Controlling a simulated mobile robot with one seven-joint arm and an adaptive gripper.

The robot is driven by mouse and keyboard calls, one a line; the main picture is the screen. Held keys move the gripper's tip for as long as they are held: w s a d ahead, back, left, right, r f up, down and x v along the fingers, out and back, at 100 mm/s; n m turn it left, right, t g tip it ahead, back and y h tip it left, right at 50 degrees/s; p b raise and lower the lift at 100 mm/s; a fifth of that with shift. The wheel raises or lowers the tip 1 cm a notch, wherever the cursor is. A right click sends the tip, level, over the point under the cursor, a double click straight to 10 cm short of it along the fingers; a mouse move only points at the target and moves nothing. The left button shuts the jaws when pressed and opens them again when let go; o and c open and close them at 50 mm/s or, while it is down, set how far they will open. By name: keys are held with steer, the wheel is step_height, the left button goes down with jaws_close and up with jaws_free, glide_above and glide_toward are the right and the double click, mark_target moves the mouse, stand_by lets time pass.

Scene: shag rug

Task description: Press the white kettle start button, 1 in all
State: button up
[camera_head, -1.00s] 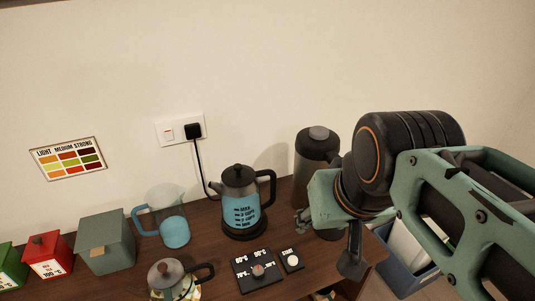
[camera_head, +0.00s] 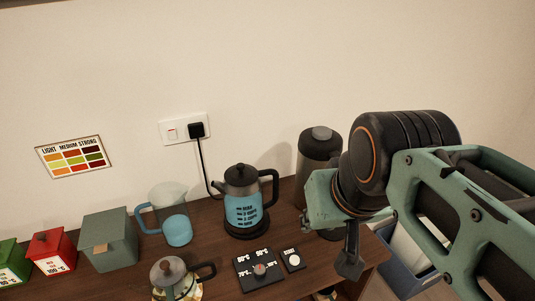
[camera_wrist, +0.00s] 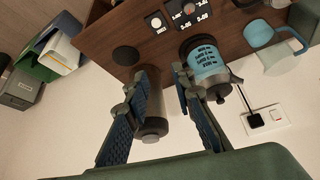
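The white round start button (camera_head: 293,259) sits on a small black panel at the front of the dark wooden table. It also shows in the wrist view (camera_wrist: 156,22), at the top. A black dial panel (camera_head: 258,270) with temperature marks lies to its left. The kettle (camera_head: 245,210), glass with blue liquid, stands behind the panels on a black base. My gripper (camera_head: 340,250) is to the right of the button, apart from it. In the wrist view its two fingers (camera_wrist: 160,80) are spread with a gap between them and hold nothing.
A dark canister (camera_head: 319,160) stands behind my gripper, close to it. A blue-handled jug (camera_head: 176,226), a small pot (camera_head: 172,278) and several boxes (camera_head: 110,240) are to the left. A blue bin (camera_head: 410,270) stands right of the table.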

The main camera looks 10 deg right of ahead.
jaws_close()
stand_by(1.1)
